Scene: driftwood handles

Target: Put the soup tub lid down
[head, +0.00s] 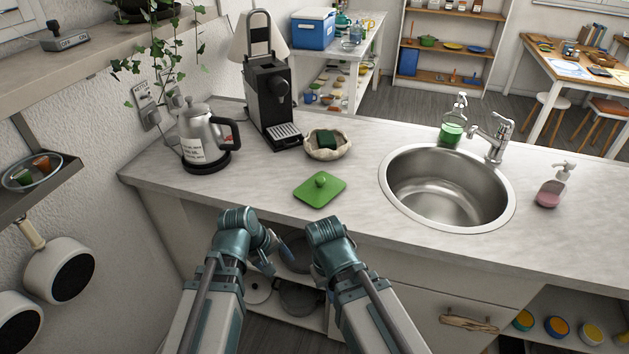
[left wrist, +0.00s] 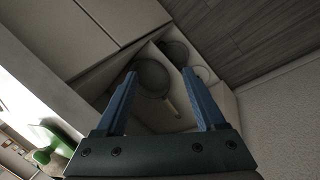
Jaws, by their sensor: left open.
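The soup tub lid (head: 320,189) is a green square lid with a round green knob on top. It lies flat, knob up, on the grey counter (head: 345,235) near its front edge, in the head view. A green piece, likely the same lid (left wrist: 58,139), shows at the lower left of the left wrist view. My left gripper (head: 279,249) is in front of and below the counter edge, apart from the lid. In the left wrist view its blue fingers (left wrist: 160,74) are spread and empty. My right gripper (head: 321,266) is beside it, its fingers mostly hidden behind its own wrist.
A bowl with a dark green sponge (head: 327,140) stands behind the lid. A kettle (head: 205,140) and coffee machine (head: 271,98) stand at the left, the sink (head: 447,187) at the right. Below the counter an open shelf holds pans (head: 300,297).

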